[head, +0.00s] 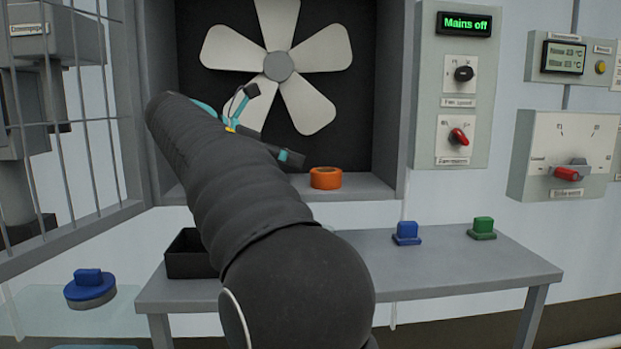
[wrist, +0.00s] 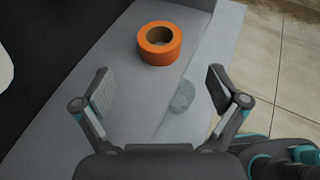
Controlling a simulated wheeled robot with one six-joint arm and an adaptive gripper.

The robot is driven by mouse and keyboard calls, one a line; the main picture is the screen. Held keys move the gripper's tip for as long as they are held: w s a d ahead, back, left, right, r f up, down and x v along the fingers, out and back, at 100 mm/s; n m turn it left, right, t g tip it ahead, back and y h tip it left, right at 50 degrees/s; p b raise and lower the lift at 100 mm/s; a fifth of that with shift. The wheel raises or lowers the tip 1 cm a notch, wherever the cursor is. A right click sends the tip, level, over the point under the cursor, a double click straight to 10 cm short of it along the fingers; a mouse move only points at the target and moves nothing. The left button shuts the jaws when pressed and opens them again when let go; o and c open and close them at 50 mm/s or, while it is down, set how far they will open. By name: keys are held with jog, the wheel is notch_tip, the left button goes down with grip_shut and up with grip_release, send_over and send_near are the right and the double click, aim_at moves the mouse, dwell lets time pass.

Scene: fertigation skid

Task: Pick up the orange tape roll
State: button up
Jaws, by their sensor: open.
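The orange tape roll (head: 325,178) lies flat on the grey ledge below the fan in the head view. In the wrist view the tape roll (wrist: 159,43) sits beyond the fingertips, roughly centred between them, with its dark hole showing on top. My gripper (wrist: 160,90) is open and empty, its two fingers apart and not touching the roll. In the head view my arm hides most of the gripper; one dark finger (head: 291,158) shows to the left of the roll.
A fan (head: 278,66) stands in the recess behind the ledge (head: 362,187). Below is a grey table (head: 450,262) with a blue block (head: 406,233), a green block (head: 482,229) and a black bin (head: 188,262). A barred cage (head: 100,225) is at left. Control boxes hang at right.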

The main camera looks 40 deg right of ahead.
aim_at(332, 174)
jog(key=x, duration=1.3)
jog(key=shift+w+d+f, duration=0.1)
jog(key=shift+d, duration=0.1)
jog(key=c, duration=1.3)
